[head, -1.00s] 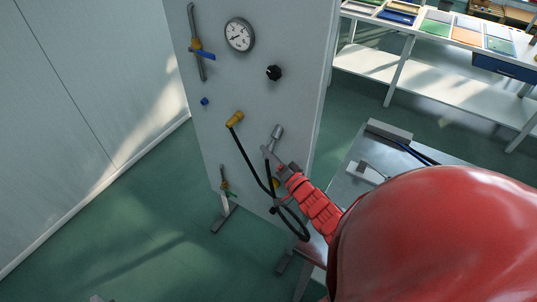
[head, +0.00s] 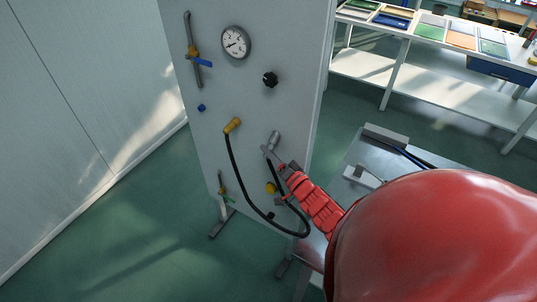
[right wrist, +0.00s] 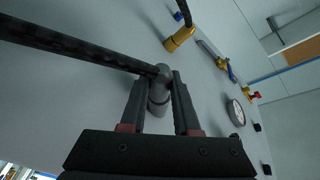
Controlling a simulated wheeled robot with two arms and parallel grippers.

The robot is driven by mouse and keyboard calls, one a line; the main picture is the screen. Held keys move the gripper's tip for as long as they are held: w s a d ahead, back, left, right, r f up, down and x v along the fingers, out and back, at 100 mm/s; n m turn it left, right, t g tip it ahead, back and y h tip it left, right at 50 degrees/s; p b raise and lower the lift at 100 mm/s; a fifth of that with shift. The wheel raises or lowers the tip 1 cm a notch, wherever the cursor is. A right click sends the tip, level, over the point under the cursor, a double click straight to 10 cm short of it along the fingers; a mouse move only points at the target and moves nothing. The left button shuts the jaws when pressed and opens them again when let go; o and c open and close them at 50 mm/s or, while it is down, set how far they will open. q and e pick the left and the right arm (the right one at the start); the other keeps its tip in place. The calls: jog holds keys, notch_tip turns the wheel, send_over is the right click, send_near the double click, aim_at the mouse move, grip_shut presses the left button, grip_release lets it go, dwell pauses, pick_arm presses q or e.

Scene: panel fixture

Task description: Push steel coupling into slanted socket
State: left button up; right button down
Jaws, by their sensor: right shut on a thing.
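The steel coupling (right wrist: 159,92) is a grey cylinder between the two dark fingers of my right gripper (right wrist: 160,104), which is shut on it. A black hose (right wrist: 85,48) runs from its end to the left in the right wrist view. In the head view my right gripper (head: 272,157) is at the lower right of the panel. A grey steel cylinder (head: 274,138), apparently the slanted socket, shows just above the fingertips. The fingers partly hide the joint, so I cannot tell how deep the coupling sits. My left gripper is not in view.
The upright panel (head: 235,90) carries a gauge (head: 236,42), a black knob (head: 270,79), a blue-handled valve (head: 196,55) and a brass fitting (head: 232,125) on the hose's other end. A metal table (head: 345,190) stands close at right. The floor at left is clear.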

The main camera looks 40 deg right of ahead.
jog(key=shift+d+r, duration=0.1)
jog(key=c, duration=0.6)
grip_release()
jog(key=shift+o, duration=0.2)
jog(key=s+f, duration=0.1)
jog(key=s, duration=1.6)
jog(key=shift+s+f, duration=0.15)
jog(key=shift+s, duration=0.05)
